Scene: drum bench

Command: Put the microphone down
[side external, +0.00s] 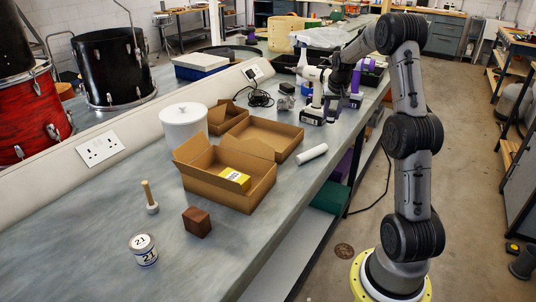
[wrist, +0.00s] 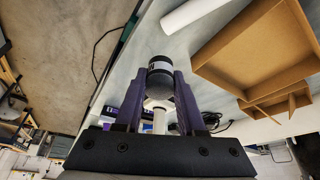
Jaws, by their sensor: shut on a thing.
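In the wrist view, my gripper (wrist: 161,88) has its two purple fingers closed on the microphone (wrist: 159,66). The held part has a dark, rounded end and a pale band; a white shaft shows between the fingers behind it. In the side external view, my gripper (side external: 334,104) is over the far right part of the bench, close to its right edge. The microphone is not clearly distinguishable there, and I cannot tell its height above the bench.
A white cylinder (side external: 312,153) lies on the bench near my gripper. Open cardboard boxes (side external: 232,192) are left of it, one holding a yellow packet (side external: 234,178). The near bench has a mallet (side external: 150,200), brown block (side external: 197,222) and can (side external: 143,249).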

